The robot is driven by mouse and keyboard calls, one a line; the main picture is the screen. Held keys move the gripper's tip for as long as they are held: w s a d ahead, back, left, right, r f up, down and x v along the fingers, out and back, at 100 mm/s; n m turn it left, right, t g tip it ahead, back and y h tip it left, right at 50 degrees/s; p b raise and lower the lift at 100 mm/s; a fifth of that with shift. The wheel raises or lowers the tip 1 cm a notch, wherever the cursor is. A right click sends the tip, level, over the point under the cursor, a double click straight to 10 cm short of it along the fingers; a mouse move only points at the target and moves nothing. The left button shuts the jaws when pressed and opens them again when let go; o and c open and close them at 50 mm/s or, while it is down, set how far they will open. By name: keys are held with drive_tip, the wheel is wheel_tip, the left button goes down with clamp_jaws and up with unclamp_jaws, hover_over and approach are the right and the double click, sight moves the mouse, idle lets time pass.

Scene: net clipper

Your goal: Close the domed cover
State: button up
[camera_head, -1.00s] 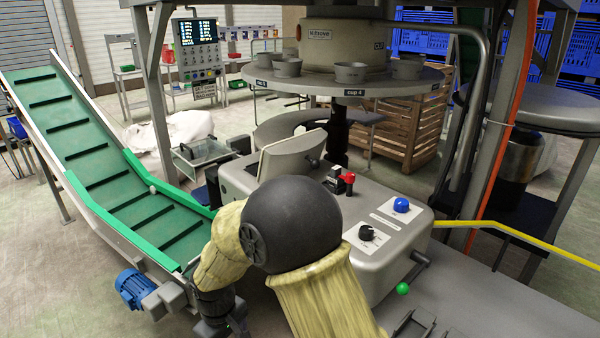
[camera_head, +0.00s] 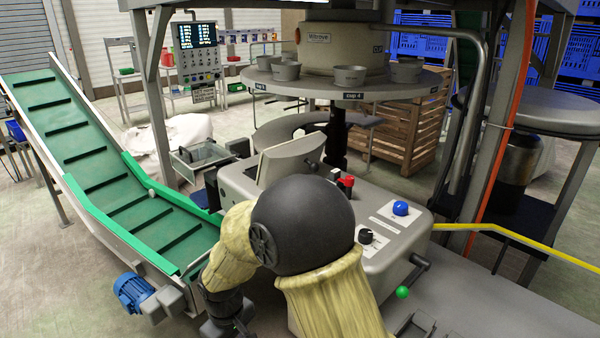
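A light grey raised cover (camera_head: 291,156), which looks like the domed cover, stands tilted up at the back left of the grey machine housing (camera_head: 395,255). Its lower part and hinge are partly hidden by my arm's dark round elbow. My arm's dark end (camera_head: 228,310) hangs low at the left of the housing, near the conveyor's lower end, well below and in front of the cover and apart from it. The fingers cannot be made out, so open or shut is not clear.
A red lever (camera_head: 346,183), blue button (camera_head: 400,208) and black knob (camera_head: 366,236) are on the housing top. A green conveyor (camera_head: 100,160) rises at left, its blue motor (camera_head: 132,292) low. A round cup table (camera_head: 330,86) overhangs behind. A yellow rail (camera_head: 520,242) runs at right.

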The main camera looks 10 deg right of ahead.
drive_tip(key=d+r+m, duration=0.1)
drive_tip(key=d, duration=0.3)
drive_tip(key=d+r+m, duration=0.1)
drive_tip(key=d, duration=0.3)
drive_tip(key=s+d+r+m+t, duration=0.1)
drive_tip(key=d+r+m, duration=0.1)
drive_tip(key=d, duration=0.2)
drive_tip(key=shift+r, duration=0.1)
clamp_jaws()
drive_tip(key=s+d+r+m, duration=0.1)
drive_tip(key=s+d+m, duration=0.1)
drive_tip(key=d, duration=0.3)
drive_tip(key=s+d+r+m+t, duration=0.1)
drive_tip(key=s+d+m, duration=0.2)
drive_tip(key=s+d, duration=0.1)
drive_tip(key=shift+d+r, duration=0.3)
drive_tip(key=shift+d, duration=0.5)
drive_tip(key=shift+s, duration=0.15)
